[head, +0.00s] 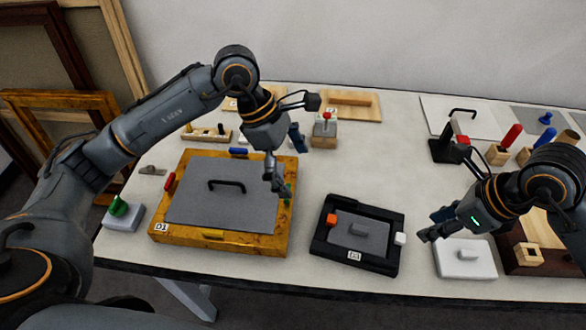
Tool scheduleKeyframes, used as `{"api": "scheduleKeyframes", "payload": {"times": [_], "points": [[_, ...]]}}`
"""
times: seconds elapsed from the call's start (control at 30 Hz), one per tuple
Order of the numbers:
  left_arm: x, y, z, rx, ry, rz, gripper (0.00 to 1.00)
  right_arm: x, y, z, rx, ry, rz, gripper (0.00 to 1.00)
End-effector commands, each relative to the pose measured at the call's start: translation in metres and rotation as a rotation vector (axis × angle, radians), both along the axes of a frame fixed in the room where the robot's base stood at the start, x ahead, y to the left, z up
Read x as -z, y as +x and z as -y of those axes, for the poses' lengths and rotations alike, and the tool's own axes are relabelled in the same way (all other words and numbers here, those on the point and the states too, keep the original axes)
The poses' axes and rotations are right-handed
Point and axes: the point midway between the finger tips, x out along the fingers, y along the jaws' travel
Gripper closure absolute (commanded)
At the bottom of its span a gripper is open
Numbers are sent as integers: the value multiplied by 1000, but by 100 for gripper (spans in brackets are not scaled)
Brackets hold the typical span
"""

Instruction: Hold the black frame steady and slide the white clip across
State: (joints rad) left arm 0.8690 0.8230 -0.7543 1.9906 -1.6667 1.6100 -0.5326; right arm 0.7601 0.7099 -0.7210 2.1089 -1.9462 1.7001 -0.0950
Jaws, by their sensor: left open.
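The black frame (318,243) lies flat on the table right of centre, with a grey panel and a grey handle block inside it. The white clip (400,239) sits on its right side. An orange clip (331,220) sits on its left side. My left gripper (290,166) is open and empty, above the right edge of the gold frame and up and left of the black frame. My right gripper (431,225) appears open and empty, its fingers apart, just right of the white clip and not visibly touching it.
A gold frame (165,237) with coloured clips and a handled grey panel lies at left. A white block (465,264) is below my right gripper. A green knob (118,206) stands at far left, and small tools line the back. Bare table separates the two frames.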

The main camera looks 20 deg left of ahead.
Motion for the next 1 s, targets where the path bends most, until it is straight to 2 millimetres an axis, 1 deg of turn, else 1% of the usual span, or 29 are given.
{"api": "scheduleKeyframes", "payload": {"times": [0.13, 0.27, 0.7, 0.9, 1.0], "points": [[5, -4, 1, 37, 41, 8, 0, 0, 0, 0, 0, 0, 0, 62], [18, -5, 7, 40, 43, 5, 0, 0, 0, 0, 0, 0, 0, 62], [96, -3, 39, 37, 40, 4, 0, 0, 0, 0, 0, 0, 0, 62], [120, -3, 49, 35, 40, 5, 0, 0, 0, 0, 0, 0, 0, 62], [126, -2, 52, 37, 39, 7, 0, 0, 0, 0, 0, 0, 0, 62]]}}
